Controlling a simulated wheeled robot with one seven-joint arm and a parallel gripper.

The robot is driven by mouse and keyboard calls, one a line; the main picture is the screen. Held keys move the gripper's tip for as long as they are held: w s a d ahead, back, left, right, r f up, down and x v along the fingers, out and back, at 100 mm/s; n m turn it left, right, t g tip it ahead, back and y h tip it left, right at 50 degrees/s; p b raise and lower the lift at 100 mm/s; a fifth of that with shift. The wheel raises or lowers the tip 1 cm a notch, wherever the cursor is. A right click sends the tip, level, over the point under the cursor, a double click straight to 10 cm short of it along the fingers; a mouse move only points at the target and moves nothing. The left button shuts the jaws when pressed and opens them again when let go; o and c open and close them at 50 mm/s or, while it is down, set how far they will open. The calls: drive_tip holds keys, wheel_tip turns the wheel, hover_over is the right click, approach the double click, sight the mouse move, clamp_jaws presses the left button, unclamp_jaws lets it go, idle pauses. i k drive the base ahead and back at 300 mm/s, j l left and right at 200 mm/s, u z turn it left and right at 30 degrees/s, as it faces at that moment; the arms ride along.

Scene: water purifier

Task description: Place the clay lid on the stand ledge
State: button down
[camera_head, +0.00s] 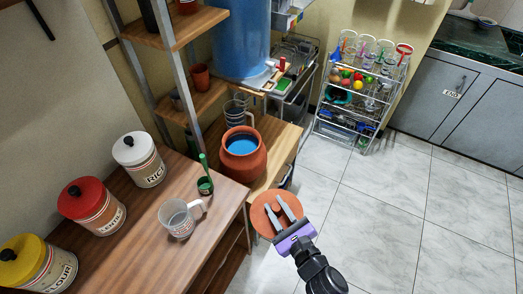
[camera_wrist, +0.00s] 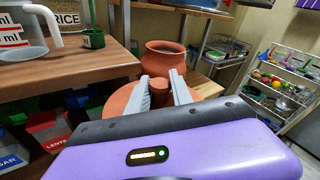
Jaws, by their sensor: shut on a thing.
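The clay lid (camera_head: 266,215) is a flat terracotta disc with a small knob, held in the air off the right edge of the wooden counter. My gripper (camera_head: 281,207) is shut on the lid's knob; in the wrist view the two grey fingers (camera_wrist: 160,92) close on the knob and the lid (camera_wrist: 122,98) spreads out below. The clay pot (camera_head: 243,155) stands uncovered with blue water inside, behind the lid. It also shows in the wrist view (camera_wrist: 165,60). The pot stands on a light wooden stand ledge (camera_head: 272,163), with a bare strip in front and to the right.
A clear measuring cup (camera_head: 178,218), a green cup with a scoop (camera_head: 205,185) and several canisters (camera_head: 94,205) stand on the counter. A metal-framed shelf rises behind, beside a large blue tank (camera_head: 240,40). A wire rack (camera_head: 360,95) stands farther right. The tiled floor is open.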

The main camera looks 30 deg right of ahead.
sight(278, 138)
drive_tip(key=i+l+u, duration=0.1)
drive_tip(key=l, duration=0.4)
drive_tip(key=i+l+u, duration=0.15)
drive_tip(key=l, duration=0.4)
drive_tip(key=i+l+u, duration=0.1)
drive_tip(key=l, duration=0.45)
drive_tip(key=i+l+u, duration=0.1)
drive_tip(key=l, duration=0.5)
drive_tip(key=i+l+u, duration=0.1)
drive_tip(key=l, duration=0.45)
drive_tip(key=i, duration=0.1)
